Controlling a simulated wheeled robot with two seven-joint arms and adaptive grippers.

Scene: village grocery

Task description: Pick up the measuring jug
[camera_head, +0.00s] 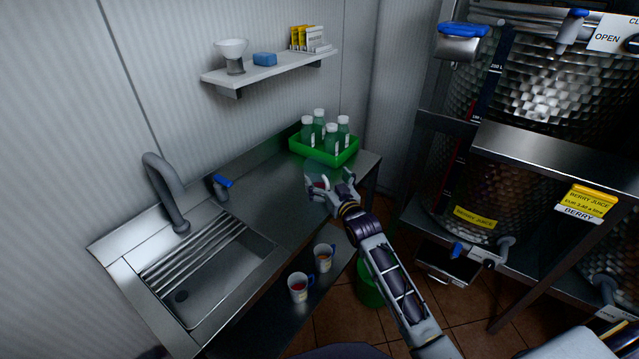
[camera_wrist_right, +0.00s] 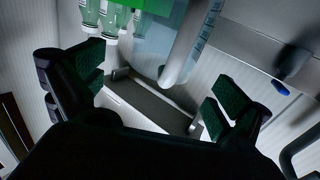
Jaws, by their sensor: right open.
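The measuring jug (camera_head: 314,170) is clear and stands on the steel counter, just in front of the green crate. My right gripper (camera_head: 333,187) is at its near side and hides part of it. In the right wrist view, the jug's clear body (camera_wrist_right: 152,42) with scale marks and a pale handle lies ahead of my right gripper (camera_wrist_right: 157,86). The fingers with green pads are wide apart, with the handle's end roughly between them in the picture. I cannot tell whether they touch it. My left gripper is not in view.
The green crate (camera_head: 334,158) holds several capped bottles behind the jug. A sink (camera_head: 200,265) with a tap (camera_head: 168,190) is at left. Two mugs (camera_head: 298,287) (camera_head: 323,257) stand on a lower surface. A shelf (camera_head: 268,71) hangs above; steel tanks (camera_head: 540,95) stand at right.

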